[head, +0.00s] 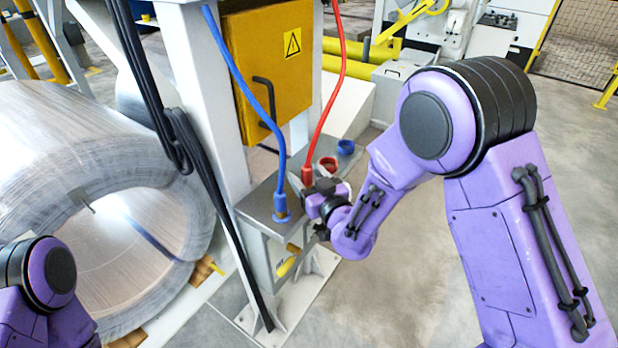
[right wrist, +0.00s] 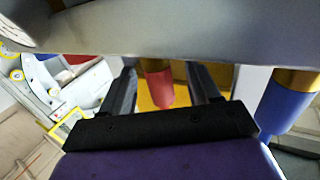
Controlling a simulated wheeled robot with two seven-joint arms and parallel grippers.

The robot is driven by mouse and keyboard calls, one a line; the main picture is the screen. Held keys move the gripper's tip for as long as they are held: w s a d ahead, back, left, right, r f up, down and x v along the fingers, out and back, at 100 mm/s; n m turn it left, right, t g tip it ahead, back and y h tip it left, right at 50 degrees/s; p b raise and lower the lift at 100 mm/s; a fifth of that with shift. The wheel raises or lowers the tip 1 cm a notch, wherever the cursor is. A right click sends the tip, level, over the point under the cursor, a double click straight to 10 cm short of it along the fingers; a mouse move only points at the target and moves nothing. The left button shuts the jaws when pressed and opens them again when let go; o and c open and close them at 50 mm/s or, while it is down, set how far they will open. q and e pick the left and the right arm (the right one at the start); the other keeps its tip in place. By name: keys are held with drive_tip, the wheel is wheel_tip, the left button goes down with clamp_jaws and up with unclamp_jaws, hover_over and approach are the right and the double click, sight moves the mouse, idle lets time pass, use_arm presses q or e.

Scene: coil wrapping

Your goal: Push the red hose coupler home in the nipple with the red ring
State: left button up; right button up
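The red hose coupler (head: 307,174) hangs on the red hose, upright over the grey block (head: 262,203). In the right wrist view the red coupler (right wrist: 157,85) stands between my two fingers, with a gap on each side. My right gripper (head: 314,192) is open around it; its fingers (right wrist: 163,88) show dark on either side. A red ring-shaped cup (head: 328,163) shows on the block just right of the coupler. The coupler's lower end is hidden by my gripper, so I cannot tell how it sits on a nipple. My left gripper is out of view.
A blue coupler (head: 281,205) on a blue hose stands on the block to the left. A blue cup (head: 345,147) is at the block's far end. A yellow cabinet (head: 275,62) and grey post rise behind. A large metal coil (head: 95,200) fills the left.

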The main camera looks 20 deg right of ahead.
drive_tip(key=s+d, duration=0.2)
drive_tip(key=s, duration=0.8)
drive_tip(key=shift+s+b, duration=0.15)
drive_tip(key=shift+b, duration=0.2)
drive_tip(key=s+d+f+m+g+h, duration=0.2)
drive_tip(key=s+d+f+g, duration=0.1)
drive_tip(key=f, duration=0.4)
drive_tip(key=s+d+f+m+g+h, duration=0.2)
drive_tip(key=s+f+m+g, duration=0.1)
drive_tip(key=f, duration=0.4)
drive_tip(key=s+d+f+m+g+h, duration=0.2)
drive_tip(key=s+d+f+g, duration=0.1)
drive_tip(key=f, duration=0.4)
drive_tip(key=s+d+f+m+g, duration=0.1)
drive_tip(key=s+f+g, duration=0.1)
drive_tip(key=s+f, duration=0.3)
drive_tip(key=s+d+f+m+g, duration=0.1)
drive_tip(key=s+f, duration=0.4)
drive_tip(key=s, duration=0.7)
drive_tip(key=shift+s+d+g+h, duration=0.15)
drive_tip(key=shift+d+g+h, duration=0.35)
drive_tip(key=shift+g, duration=0.7)
drive_tip(key=shift+d+f, duration=0.1)
drive_tip(key=shift+c, duration=0.2)
